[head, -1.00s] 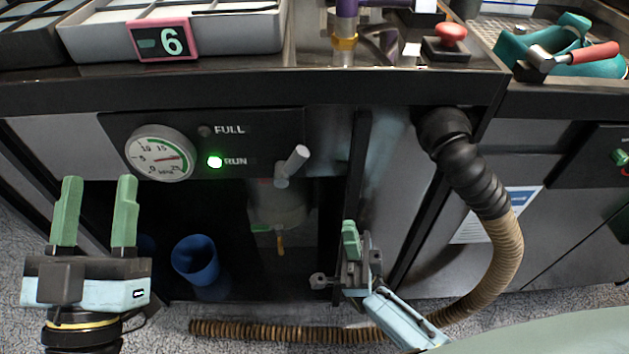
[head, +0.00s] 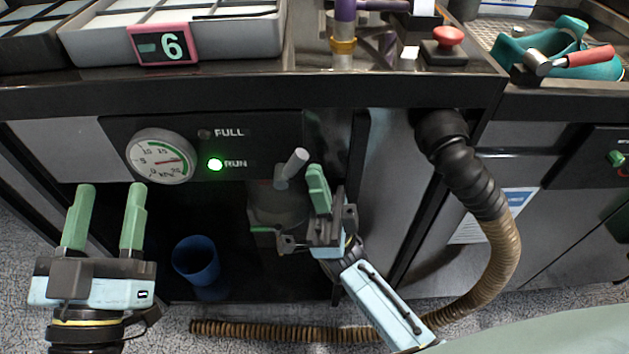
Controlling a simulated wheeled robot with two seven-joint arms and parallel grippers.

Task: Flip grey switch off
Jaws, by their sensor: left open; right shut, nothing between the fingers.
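The grey switch (head: 291,167) is a short lever on the dark control panel (head: 260,135), right of the lit green RUN light (head: 215,164). Its handle tilts up and to the right. My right gripper (head: 318,186) is shut and empty, with its green fingertips just right of and slightly below the lever; I cannot tell whether they touch it. My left gripper (head: 108,215) is open and empty at the lower left, its two green fingers pointing up below the pressure gauge (head: 161,156).
A ribbed hose (head: 503,240) curves down on the right and along the floor. A blue cup (head: 197,262) stands in the dark open bay below the panel. Above are a tray marked 6 (head: 222,38), a red button (head: 448,38) and a teal item (head: 570,60).

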